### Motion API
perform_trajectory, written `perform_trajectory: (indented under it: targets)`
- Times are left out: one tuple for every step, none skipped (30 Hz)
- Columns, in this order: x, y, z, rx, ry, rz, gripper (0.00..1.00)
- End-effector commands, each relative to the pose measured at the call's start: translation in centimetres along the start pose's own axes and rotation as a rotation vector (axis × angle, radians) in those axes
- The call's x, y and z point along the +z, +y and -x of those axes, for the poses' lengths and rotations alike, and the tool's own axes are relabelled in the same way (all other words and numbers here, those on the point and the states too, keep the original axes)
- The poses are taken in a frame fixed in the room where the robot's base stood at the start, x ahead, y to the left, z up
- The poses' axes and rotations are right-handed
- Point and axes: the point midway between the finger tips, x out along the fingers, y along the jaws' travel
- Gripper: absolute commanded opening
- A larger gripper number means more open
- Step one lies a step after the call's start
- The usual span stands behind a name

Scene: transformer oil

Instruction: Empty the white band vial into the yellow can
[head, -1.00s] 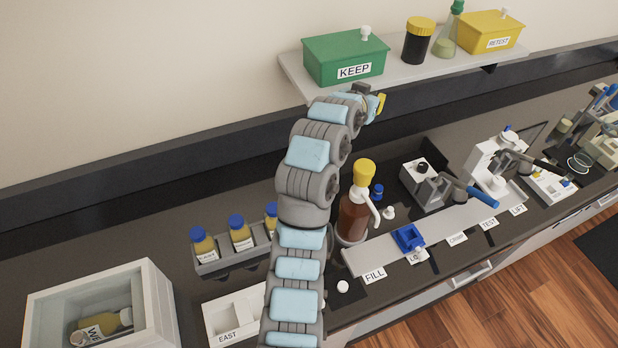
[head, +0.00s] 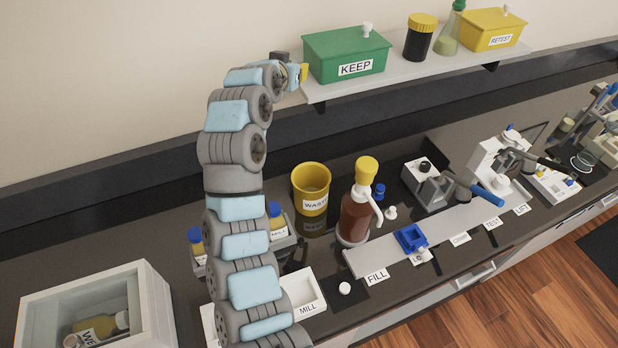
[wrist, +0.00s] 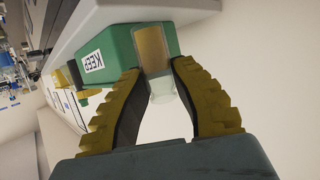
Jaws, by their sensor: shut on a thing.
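The yellow can (head: 303,177), labelled WASTE, stands open on the dark counter left of the pump bottle. My gripper (head: 303,73) is raised at the left end of the wall shelf, beside the green KEEP box and well above the can. In the wrist view, my gripper (wrist: 160,85) is shut on a small clear vial with amber liquid (wrist: 152,50). No white band can be made out on the vial in this view.
The shelf holds the green KEEP box (head: 345,53), a dark jar (head: 421,42) and a yellow RETEST box (head: 488,32). A brown pump bottle (head: 355,218) stands right of the can. My arm partly hides a rack of blue-capped bottles (head: 277,222). A white box (head: 40,305) is at lower left.

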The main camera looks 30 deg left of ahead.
Motion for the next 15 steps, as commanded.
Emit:
perform_trajectory:
  targets:
    - [0.2,-1.0,0.0,-0.009,0.001,0.006,0.0]
    - [0.4,-1.7,0.0,-0.013,0.0,0.008,0.0]
    - [0.6,-2.5,-0.1,-0.019,-0.001,0.012,0.0]
    - [0.8,-3.2,-0.1,-0.023,-0.002,0.014,0.0]
    - [1.1,-3.9,-0.3,-0.027,-0.003,0.016,0.0]
    - [1.4,-4.7,-0.4,-0.031,-0.003,0.017,0.0]
    - [1.6,-5.3,-0.5,-0.033,-0.002,0.017,0.0]
    - [1.8,-5.8,-0.6,-0.034,-0.001,0.017,0.0]
    - [2.1,-6.4,-0.8,-0.033,-0.001,0.017,0.0]
    - [2.4,-6.9,-1.0,-0.032,-0.001,0.017,0.0]
    - [2.8,-7.4,-1.1,-0.032,-0.002,0.017,0.0]
    - [3.3,-8.1,-1.4,-0.029,-0.003,0.017,0.0]
    - [3.8,-8.5,-1.8,-0.024,-0.004,0.017,0.0]
    - [4.3,-9.0,-2.0,-0.02,-0.004,0.015,0.0]
    - [5.1,-9.5,-2.5,-0.011,-0.004,0.011,0.0]
